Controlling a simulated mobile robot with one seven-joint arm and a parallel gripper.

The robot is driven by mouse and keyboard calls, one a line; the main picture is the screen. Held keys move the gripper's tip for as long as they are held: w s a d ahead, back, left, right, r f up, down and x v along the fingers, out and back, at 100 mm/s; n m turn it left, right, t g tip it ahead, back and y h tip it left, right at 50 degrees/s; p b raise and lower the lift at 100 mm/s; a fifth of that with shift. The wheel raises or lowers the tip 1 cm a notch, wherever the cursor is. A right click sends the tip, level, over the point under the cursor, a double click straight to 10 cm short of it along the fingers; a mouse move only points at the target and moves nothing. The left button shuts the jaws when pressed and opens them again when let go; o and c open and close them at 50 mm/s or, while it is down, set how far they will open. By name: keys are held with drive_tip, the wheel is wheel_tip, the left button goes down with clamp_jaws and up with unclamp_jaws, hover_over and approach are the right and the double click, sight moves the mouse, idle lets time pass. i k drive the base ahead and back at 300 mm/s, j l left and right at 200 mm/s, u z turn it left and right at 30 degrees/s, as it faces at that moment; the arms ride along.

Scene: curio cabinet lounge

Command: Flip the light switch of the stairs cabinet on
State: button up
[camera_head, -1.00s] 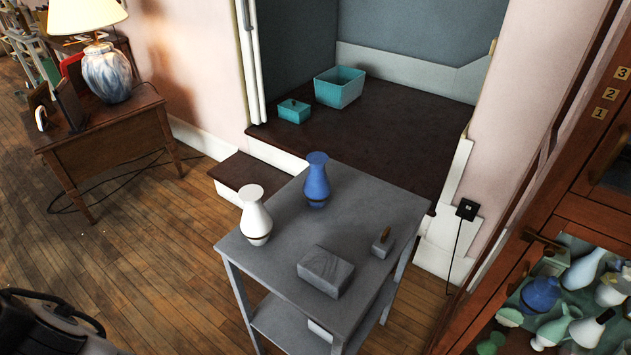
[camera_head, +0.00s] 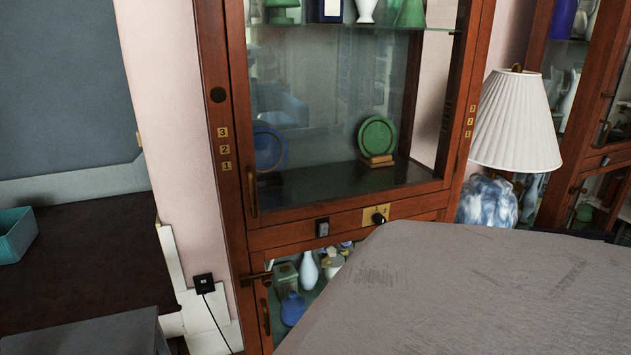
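The tall wooden cabinet (camera_head: 232,190) with glass fronts stands in the middle of the head view, beside the dark stepped platform. A small dark switch plate (camera_head: 322,227) with a grey rocker is on its rail between the upper and lower glass sections. The rocker is too small to tell which way it is set. The upper compartment looks unlit. To the right of the switch is a brass plate with a dark knob (camera_head: 379,218). My gripper is not in view.
A large grey scuffed surface fills the near lower right, hiding part of the lower cabinet; I cannot tell what it is. A pleated lamp (camera_head: 515,125) and another cabinet stand at right. A wall socket (camera_head: 204,283) with a cord is left. A teal box (camera_head: 15,235) sits on the platform.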

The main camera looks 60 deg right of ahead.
sight(323, 227)
drive_tip(key=k+l+z, duration=0.1)
drive_tip(key=l+z, duration=0.35)
drive_tip(key=l, duration=0.7)
drive_tip(key=i+l+z, duration=0.1)
drive_tip(key=l+z, duration=0.35)
drive_tip(key=l, duration=0.7)
